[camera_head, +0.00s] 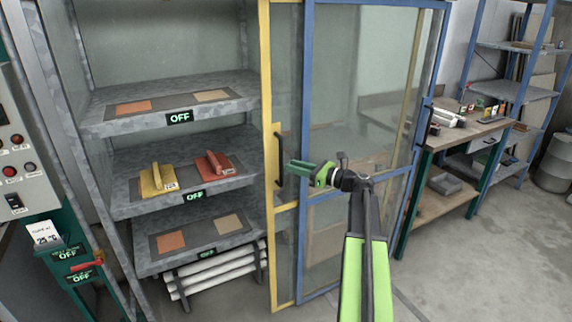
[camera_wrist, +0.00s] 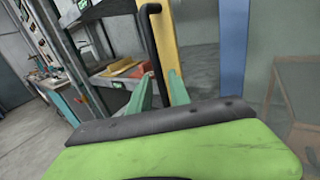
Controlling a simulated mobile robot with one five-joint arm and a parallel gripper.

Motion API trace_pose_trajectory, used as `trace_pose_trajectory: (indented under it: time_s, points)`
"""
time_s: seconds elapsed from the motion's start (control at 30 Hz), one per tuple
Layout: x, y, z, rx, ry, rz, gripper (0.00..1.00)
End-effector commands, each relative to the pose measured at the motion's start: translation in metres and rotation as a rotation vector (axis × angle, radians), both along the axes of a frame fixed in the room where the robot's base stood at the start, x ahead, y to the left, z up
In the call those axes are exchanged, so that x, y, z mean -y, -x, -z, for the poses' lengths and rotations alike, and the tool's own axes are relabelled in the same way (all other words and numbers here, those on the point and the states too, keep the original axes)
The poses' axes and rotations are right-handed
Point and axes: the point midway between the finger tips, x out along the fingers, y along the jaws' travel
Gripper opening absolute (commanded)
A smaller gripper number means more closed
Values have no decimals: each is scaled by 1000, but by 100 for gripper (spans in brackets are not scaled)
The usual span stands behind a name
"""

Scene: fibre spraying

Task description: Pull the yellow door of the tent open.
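The yellow door (camera_head: 267,100) is a tall glazed frame with a black vertical handle (camera_head: 279,155) on its left upright. Both also show in the wrist view, the yellow upright (camera_wrist: 175,45) and the handle (camera_wrist: 152,45). The door overlaps the blue-framed glass panel (camera_head: 307,100) of the tent. The shelves to its left are uncovered. My gripper (camera_head: 289,166) has green fingers and is at the handle, on its right side in the head view. In the wrist view the fingers (camera_wrist: 162,90) are apart, with the handle's lower part between them. I cannot tell whether they touch it.
Left of the door are grey shelves (camera_head: 220,90) with OFF signs, a yellow float (camera_head: 157,180) and a red float (camera_head: 213,165). A workbench (camera_head: 470,132) and a blue rack (camera_head: 500,90) stand right. Floor (camera_head: 480,260) at right front is clear.

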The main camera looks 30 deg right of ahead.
Motion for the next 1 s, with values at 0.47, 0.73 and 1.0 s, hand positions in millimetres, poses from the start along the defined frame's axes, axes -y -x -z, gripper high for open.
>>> trace_pose_trajectory:
  time_s: [0.47,0.73,1.0]
  points:
    - [56,98,0,0,0,-1,23]
    - [60,106,0,0,0,-2,23]
    - [60,105,0,0,0,-2,23]
